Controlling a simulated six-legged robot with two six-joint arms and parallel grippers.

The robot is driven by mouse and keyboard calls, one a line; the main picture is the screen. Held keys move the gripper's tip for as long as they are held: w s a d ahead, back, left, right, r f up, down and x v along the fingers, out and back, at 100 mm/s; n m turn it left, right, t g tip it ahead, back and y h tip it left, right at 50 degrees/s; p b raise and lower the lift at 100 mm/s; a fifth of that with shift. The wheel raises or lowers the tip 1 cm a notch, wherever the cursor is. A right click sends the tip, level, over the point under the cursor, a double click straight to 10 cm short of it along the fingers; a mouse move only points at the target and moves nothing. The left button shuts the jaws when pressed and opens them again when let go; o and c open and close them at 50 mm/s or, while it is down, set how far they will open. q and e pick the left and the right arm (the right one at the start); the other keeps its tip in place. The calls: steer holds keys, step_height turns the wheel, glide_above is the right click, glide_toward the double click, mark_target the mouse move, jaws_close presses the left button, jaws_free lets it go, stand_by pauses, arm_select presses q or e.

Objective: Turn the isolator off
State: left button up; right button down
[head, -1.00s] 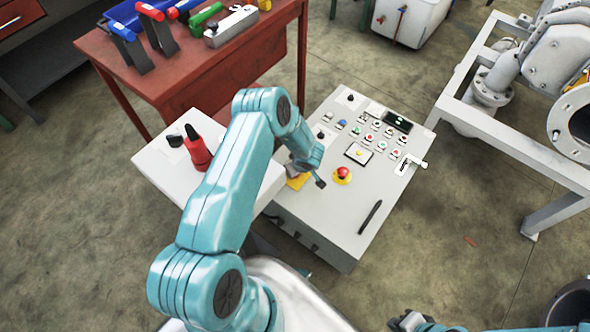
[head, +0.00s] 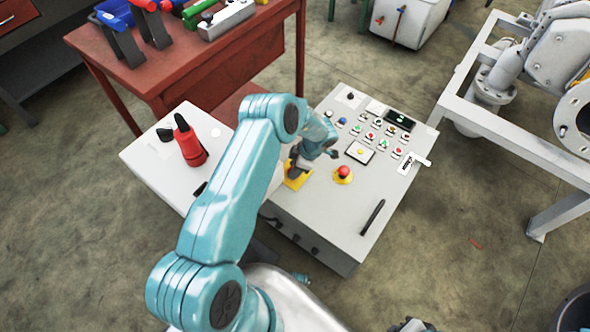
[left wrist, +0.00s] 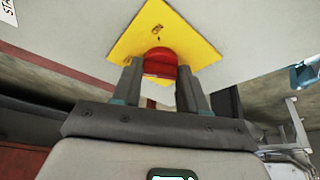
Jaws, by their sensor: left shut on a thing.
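The isolator is a red knob (left wrist: 160,62) on a yellow plate (left wrist: 150,35) in the left wrist view. In the head view its yellow plate (head: 297,178) lies at the left side of the grey control panel (head: 330,215), partly covered by my gripper. My left gripper (left wrist: 158,80) is shut on the red knob, one finger on each side. In the head view the left gripper (head: 297,165) is over the plate, and the knob is hidden there. A bit of my right gripper (head: 412,325) shows at the bottom edge, too cropped to read.
The panel carries several small buttons, a red emergency stop (head: 343,173) right of the isolator, and a black handle (head: 372,217). A white box top (head: 150,155) with a red object (head: 190,142) is at left. A red table (head: 180,70) stands behind.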

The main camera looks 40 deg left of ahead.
arm_select(q)
steer(key=shift+a+n+g+b, duration=0.1)
steer(key=shift+n+g+b, duration=0.2)
steer(key=shift+n, duration=0.4)
steer(key=o, duration=1.1)
steer(key=shift+c, duration=0.2)
steer(key=p+v, duration=0.1)
steer(key=v, duration=1.5)
steer(key=shift+a+r+p, duration=0.2)
steer(key=shift+r+p, duration=0.1)
steer(key=shift+p, duration=0.1)
steer(key=shift+c, duration=0.3)
